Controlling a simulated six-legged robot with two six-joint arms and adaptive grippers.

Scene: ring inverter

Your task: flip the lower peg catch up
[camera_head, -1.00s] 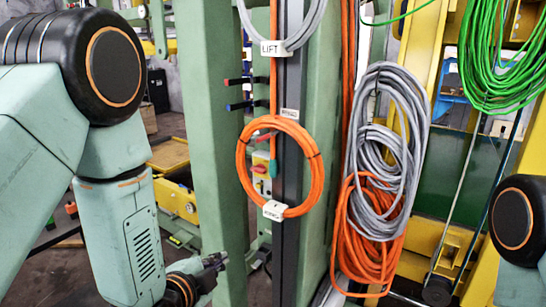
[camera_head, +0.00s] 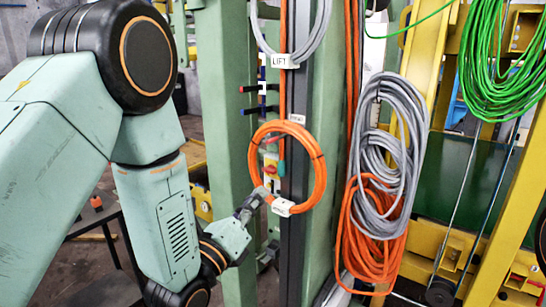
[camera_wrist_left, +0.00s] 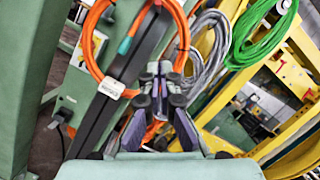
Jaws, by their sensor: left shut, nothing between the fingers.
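An orange cable ring (camera_head: 319,160) hangs on the dark upright post (camera_head: 296,100), with a white tag (camera_head: 283,207) at its bottom and a teal plug (camera_head: 281,168) inside it. Two dark pegs stick out left of the post: an upper one with a red tip (camera_head: 246,89) and a lower one with a blue tip (camera_head: 246,111). I cannot make out a catch on either. My left gripper (camera_head: 264,193) is shut and empty beside the ring's lower left, close to the tag. In the left wrist view the closed fingers (camera_wrist_left: 160,72) are right of the tag (camera_wrist_left: 111,89). My right gripper is not in view.
A grey cable ring with a LIFT tag (camera_head: 282,61) hangs above. Grey coils (camera_head: 405,150) and orange coils (camera_head: 372,245) hang to the right, with green cable (camera_head: 490,80) at upper right. A green column (camera_head: 225,100) stands left of the post.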

